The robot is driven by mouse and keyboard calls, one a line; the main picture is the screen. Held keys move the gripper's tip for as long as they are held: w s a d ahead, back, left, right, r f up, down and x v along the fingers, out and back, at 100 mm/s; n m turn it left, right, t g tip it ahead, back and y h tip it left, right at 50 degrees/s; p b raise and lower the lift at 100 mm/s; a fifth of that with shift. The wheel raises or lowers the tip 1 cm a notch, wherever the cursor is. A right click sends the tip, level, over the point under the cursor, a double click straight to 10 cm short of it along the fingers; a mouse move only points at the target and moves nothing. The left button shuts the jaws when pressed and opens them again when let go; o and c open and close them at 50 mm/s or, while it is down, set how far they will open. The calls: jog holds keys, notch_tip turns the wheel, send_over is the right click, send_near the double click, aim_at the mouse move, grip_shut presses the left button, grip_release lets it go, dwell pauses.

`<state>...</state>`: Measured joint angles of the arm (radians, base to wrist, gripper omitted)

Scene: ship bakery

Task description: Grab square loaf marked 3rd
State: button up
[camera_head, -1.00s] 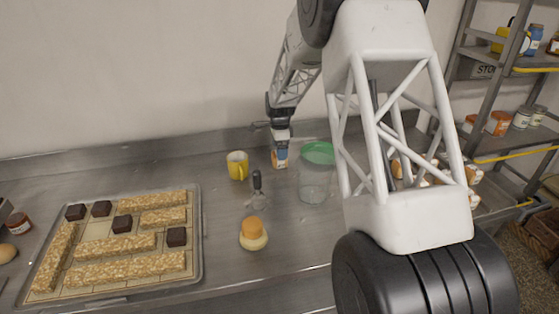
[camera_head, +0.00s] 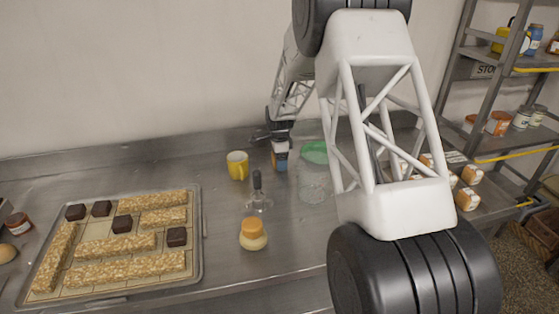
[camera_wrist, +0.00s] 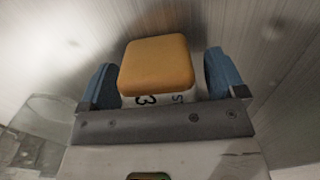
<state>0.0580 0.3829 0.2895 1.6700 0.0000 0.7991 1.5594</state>
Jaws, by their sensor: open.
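In the wrist view a square loaf (camera_wrist: 157,66) with a tan-orange top and pale side sits between my gripper's two blue fingers; a "3" and part of another character show on its side. My gripper (camera_wrist: 160,82) is open around it, one finger on each side. I cannot tell whether either finger touches it. In the head view my gripper (camera_head: 281,165) is low over the back of the counter, right of the yellow mug; the loaf there is mostly hidden by the fingers. Several other small loaves (camera_head: 467,199) stand at the right; their marks are too small to read.
A clear jar with a green lid (camera_head: 314,152) stands just right of my gripper. A yellow mug (camera_head: 237,166), a dark-handled glass item (camera_head: 257,181) and an orange-lidded jar (camera_head: 253,235) stand nearby. A tray (camera_head: 201,235) of bars lies left. Metal shelves (camera_head: 483,95) rise at right.

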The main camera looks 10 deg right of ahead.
jog(key=c, duration=1)
jog(key=shift+r, duration=0.1)
jog(key=shift+r, duration=4.95)
